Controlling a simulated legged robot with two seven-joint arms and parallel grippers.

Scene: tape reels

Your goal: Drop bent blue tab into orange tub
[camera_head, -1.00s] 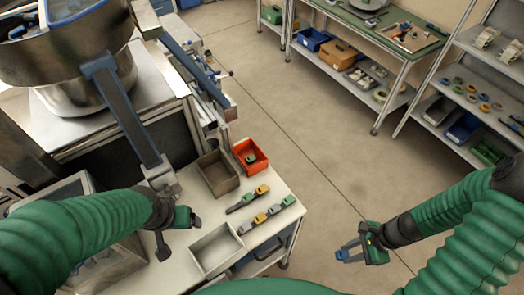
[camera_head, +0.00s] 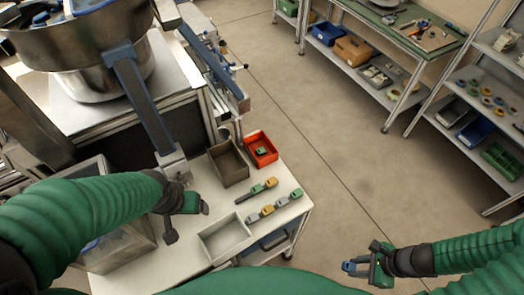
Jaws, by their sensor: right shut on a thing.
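The orange tub (camera_head: 272,157) stands on the white table, at its far right edge, with a small greenish piece (camera_head: 261,151) inside. My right gripper (camera_head: 364,267) is at the lower right, out over the floor and well clear of the table. It is shut on the bent blue tab (camera_head: 350,266), which sticks out to the left of the jaws. My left gripper (camera_head: 183,210) hangs over the left part of the table, left of the bins.
A brown bin (camera_head: 228,165) stands left of the tub, and a grey-white tray (camera_head: 224,238) nearer me. Several green, yellow and grey pieces (camera_head: 268,210) lie between on the table (camera_head: 288,190). A metal bowl machine (camera_head: 90,60) is at the upper left. Open floor lies right.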

